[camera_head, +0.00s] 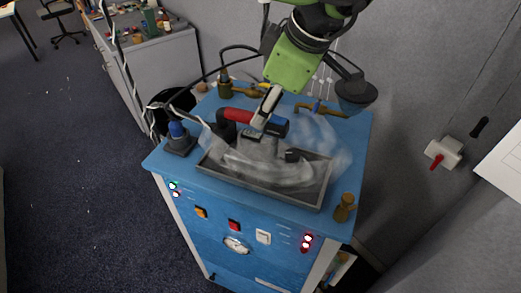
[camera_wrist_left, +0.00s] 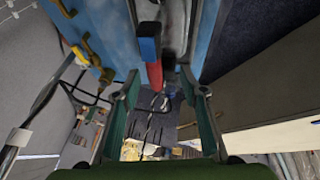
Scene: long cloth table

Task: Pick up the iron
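The iron's red handle (camera_head: 238,115) has a dark left end and a blue right end, above the grey tray (camera_head: 212,172) on the blue cabinet. Its lower body is blurred by a whitish, steam-like haze. My left gripper (camera_head: 264,118) comes down from above, close over the handle. In the left wrist view the red handle (camera_wrist_left: 154,74) with its blue end shows between the two green-sided fingers (camera_wrist_left: 163,105). The fingers are wide apart, with a visible gap on each side of the handle. I see no grip on it. My right gripper is not in view.
The blue cabinet (camera_head: 180,165) has brass valves at its back and a brass fitting (camera_head: 345,207) at the front right corner. A dark stand with a blue top (camera_head: 178,137) is at the left edge. A grey workbench (camera_head: 150,65) stands behind left.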

